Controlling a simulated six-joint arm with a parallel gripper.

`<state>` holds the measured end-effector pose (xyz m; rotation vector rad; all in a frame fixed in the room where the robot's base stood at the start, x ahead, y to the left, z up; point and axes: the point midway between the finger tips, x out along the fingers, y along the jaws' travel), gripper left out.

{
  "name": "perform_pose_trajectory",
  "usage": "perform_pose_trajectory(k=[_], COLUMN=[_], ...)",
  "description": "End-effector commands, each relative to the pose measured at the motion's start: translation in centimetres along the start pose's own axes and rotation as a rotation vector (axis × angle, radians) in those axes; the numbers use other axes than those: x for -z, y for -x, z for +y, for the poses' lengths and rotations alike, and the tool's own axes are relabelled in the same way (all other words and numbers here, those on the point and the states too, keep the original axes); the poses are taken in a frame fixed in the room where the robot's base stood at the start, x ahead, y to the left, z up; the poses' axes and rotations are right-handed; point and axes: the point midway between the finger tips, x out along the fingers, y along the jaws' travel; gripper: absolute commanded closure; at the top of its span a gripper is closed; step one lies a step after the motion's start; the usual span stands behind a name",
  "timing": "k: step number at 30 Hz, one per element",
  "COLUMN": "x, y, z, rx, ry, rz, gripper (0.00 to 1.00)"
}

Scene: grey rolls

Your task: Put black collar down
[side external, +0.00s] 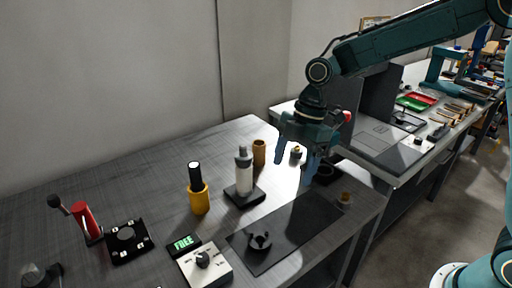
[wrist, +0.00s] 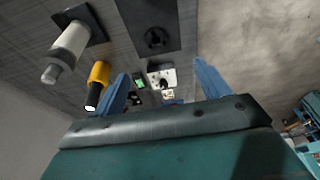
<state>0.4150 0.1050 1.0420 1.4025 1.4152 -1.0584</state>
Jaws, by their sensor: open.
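A black collar-like piece with a notched outline (side external: 260,242) lies on the dark mat (side external: 302,222) near the front of the table. It also shows on the mat in the wrist view (wrist: 155,38). My gripper (side external: 309,168) is open and empty above the table's right end, well apart from that piece. In the wrist view its two blue fingers (wrist: 163,82) stand wide apart with nothing between them. A dark round ring-like thing (side external: 326,173) sits behind my gripper, partly hidden; I cannot tell exactly what it is.
A grey-white cylinder (side external: 243,172) on a black base, a yellow holder (side external: 199,199) with a black-and-white rod, and a brown cup (side external: 259,152) stand behind the mat. A dial box (side external: 203,262), green FREE display (side external: 184,243) and red-lever device (side external: 87,222) are left.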

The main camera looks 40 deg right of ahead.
Motion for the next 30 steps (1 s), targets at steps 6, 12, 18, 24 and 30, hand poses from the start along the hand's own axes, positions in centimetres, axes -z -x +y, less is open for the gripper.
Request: perform_pose_trajectory(k=[6, 12, 18, 24, 30], x=[-0.6, -1.4, -2.3, -3.5, -4.7], y=[4.5, 7.8, 10.2, 11.9, 12.8], z=[-3.3, -6.6, -10.3, -14.1, -17.9], rx=[-0.096, -0.184, -0.275, -0.367, -0.457], ry=[-0.233, -0.450, -0.671, -0.891, -1.111], rz=[-0.029, -0.038, -0.029, 0.000, 0.048], gripper=[0.25, 0.25, 0.25, 0.25, 0.25])
